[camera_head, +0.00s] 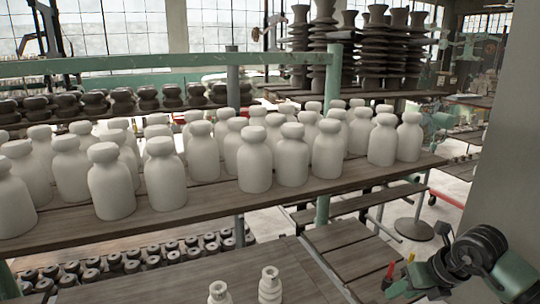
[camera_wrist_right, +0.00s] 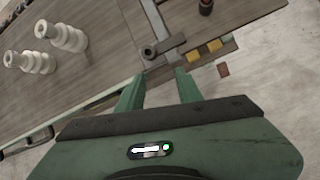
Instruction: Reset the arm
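My right arm (camera_head: 475,260) comes in at the lower right corner of the head view, with its dark round joint and green links beside the lower wooden table. My right gripper (camera_wrist_right: 158,88) shows in the right wrist view with its two green fingers apart and nothing between them. It is above the table's edge, near a grey metal bar with a round knob (camera_wrist_right: 150,51). My left gripper and left arm are not in view.
Two white ribbed pieces (camera_wrist_right: 46,48) stand on the lower table (camera_wrist_right: 95,65). A wooden shelf (camera_head: 235,201) with many white bottle-shaped pieces (camera_head: 254,160) stands ahead. A grey pillar (camera_head: 505,150) is at the right.

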